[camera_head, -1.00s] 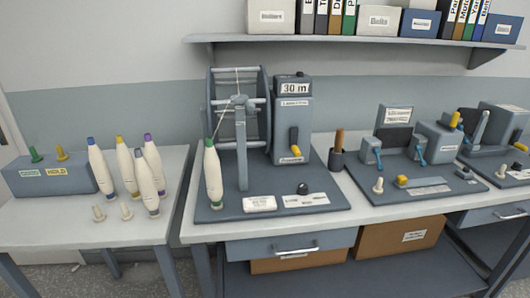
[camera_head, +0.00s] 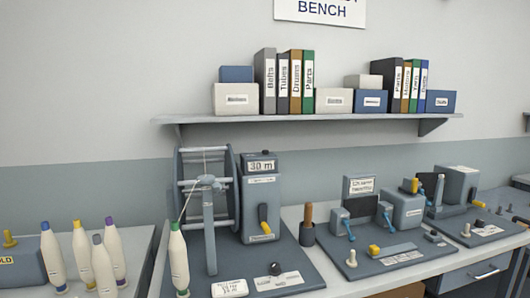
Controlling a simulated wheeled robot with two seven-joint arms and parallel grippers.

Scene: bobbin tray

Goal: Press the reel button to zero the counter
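The reel (camera_head: 206,200) is a grey-blue wheel frame on a grey base plate (camera_head: 190,255), left of centre. Beside it on the right stands the counter box (camera_head: 261,215), whose display (camera_head: 261,166) reads "30 m". A yellow crank handle (camera_head: 264,219) is on the front of the box. A small black round button (camera_head: 275,268) sits on the base plate by a white label (camera_head: 277,281) too small to read. A white bobbin (camera_head: 178,260) with a green top stands at the plate's left, a thread running up to the reel. Neither gripper is in view.
Several white bobbins (camera_head: 104,265) with coloured tops stand on the left table. A brown-handled tool stands in a dark cup (camera_head: 307,234) right of the counter box. Other devices (camera_head: 404,208) fill the bench to the right. A shelf (camera_head: 310,118) with binders and boxes hangs above.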

